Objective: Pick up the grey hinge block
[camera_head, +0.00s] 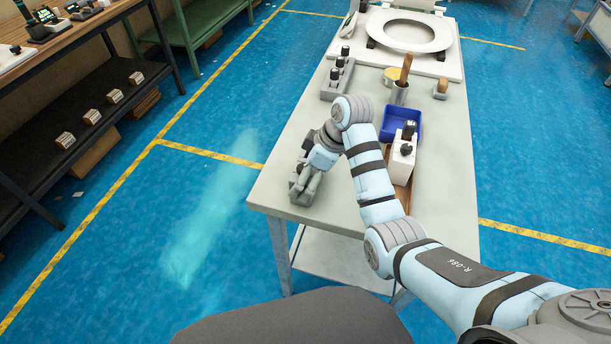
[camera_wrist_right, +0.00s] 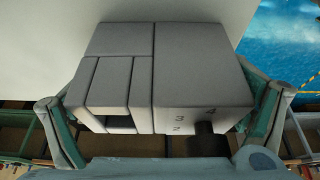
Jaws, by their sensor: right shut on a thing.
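The grey hinge block (camera_wrist_right: 165,75) fills the middle of the right wrist view. It has grooves on its left part, a dark opening at the lower left, and small numbers and a dark round part on its lower right face. My right gripper (camera_wrist_right: 165,110) is shut on it, with one finger against each side. In the head view my right gripper (camera_head: 304,184) is at the near left corner of the grey table (camera_head: 445,200). The block is mostly hidden by the gripper there, and I cannot tell whether it touches the tabletop. My left gripper is not in view.
On the table stand a grey holder with black knobs (camera_head: 338,79), a blue bin (camera_head: 391,119), a white box with black knobs (camera_head: 399,166), a cup with a wooden handle (camera_head: 400,92) and a toilet seat (camera_head: 445,35). A dark shelf (camera_head: 130,95) stands left across blue floor.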

